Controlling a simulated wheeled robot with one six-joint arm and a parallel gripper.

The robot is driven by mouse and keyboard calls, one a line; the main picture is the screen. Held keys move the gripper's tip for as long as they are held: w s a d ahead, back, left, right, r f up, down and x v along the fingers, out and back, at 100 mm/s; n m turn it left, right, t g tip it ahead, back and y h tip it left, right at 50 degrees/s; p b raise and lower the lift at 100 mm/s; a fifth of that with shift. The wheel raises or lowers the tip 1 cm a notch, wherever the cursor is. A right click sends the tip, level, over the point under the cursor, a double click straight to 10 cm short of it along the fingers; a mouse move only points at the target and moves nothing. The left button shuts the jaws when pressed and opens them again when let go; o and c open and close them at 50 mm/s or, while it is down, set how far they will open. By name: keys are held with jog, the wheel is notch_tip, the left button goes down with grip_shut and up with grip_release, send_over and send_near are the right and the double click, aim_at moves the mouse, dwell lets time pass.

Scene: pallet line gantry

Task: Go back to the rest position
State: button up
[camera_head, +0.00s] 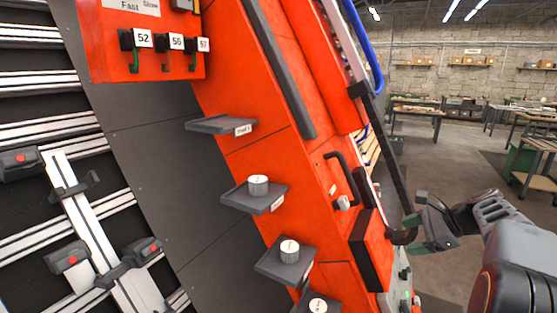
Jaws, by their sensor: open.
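My gripper (421,233) is at the lower right, at the end of my grey arm coming in from the right edge. Its green-tinted fingers are apart and nothing shows between them. In the picture it lies just right of the orange machine panel (237,160); I cannot tell the exact gap to the panel's dark edge parts.
Small dark shelves stick out of the panel, one empty (215,124); others carry white-topped knobs or weights (258,185), (290,250). Hooks numbered 52, 56 and 57 sit at upper left. A black handle (345,177) juts out nearby. Workbenches (415,110) stand far behind, with open floor between.

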jog(key=s+a+f+n+g+h, duration=0.1)
jog(key=s+a+f+n+h, duration=0.2)
jog(key=s+a+n, duration=0.6)
jog(key=s+a+f+n+h, duration=0.4)
jog(key=s+a+f+n, duration=0.2)
jog(key=s+a+n, duration=0.3)
jog(key=shift+s+n+g, duration=0.4)
jog(key=shift+s+n, duration=0.05)
jog(key=shift+n, duration=0.25)
jog(key=shift+a+f, duration=0.1)
